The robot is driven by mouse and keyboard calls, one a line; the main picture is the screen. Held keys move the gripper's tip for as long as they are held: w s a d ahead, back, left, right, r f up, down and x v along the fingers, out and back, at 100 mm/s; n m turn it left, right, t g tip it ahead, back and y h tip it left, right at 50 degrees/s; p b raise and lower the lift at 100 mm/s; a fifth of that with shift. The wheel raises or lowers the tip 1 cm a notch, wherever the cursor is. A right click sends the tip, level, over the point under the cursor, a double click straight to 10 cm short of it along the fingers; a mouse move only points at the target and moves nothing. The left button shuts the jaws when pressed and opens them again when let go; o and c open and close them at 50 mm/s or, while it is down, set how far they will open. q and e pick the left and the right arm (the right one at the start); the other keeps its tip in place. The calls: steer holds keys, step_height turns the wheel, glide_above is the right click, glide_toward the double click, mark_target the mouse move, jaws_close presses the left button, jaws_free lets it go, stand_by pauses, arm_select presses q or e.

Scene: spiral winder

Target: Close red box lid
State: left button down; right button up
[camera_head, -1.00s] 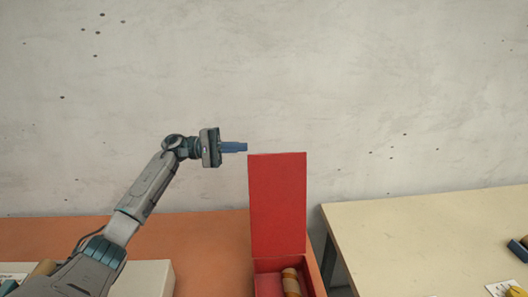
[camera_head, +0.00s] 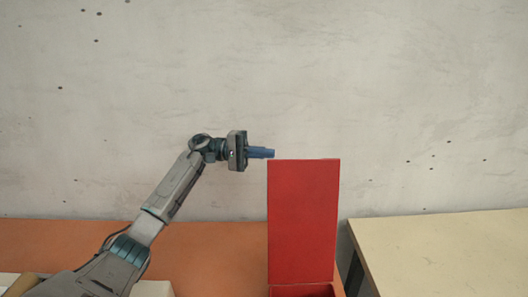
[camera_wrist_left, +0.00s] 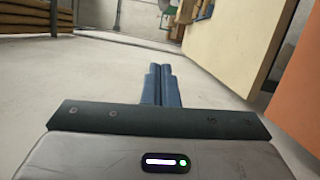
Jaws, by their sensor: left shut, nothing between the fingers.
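The red box (camera_head: 302,291) stands at the bottom of the head view, on the orange table. Its red lid (camera_head: 303,222) stands open, upright. Only the box's top edge shows; its contents are out of the frame. My left gripper (camera_head: 272,153) is shut and empty, with blue fingers pointing right. In the head view the fingertips show just above the lid's top left corner, with a small gap between them. In the left wrist view the blue fingers (camera_wrist_left: 161,85) lie together with nothing between them. My right gripper is not in view.
The orange table (camera_head: 215,250) runs along the wall. A pale table (camera_head: 445,245) stands at the right, with a dark gap between the two. A light box (camera_head: 152,289) lies at the bottom left, partly behind my arm. The space above the tables is clear.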

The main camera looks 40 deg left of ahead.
mark_target(290, 161)
arm_select(q)
steer(key=d+p, duration=0.2)
steer(key=d, duration=0.1)
steer(key=d+p, duration=0.2)
steer(key=d, duration=0.1)
steer(key=d+p, duration=0.2)
steer(key=d, duration=0.1)
steer(key=shift+s+r, duration=0.35)
steer(key=shift+a, duration=0.1)
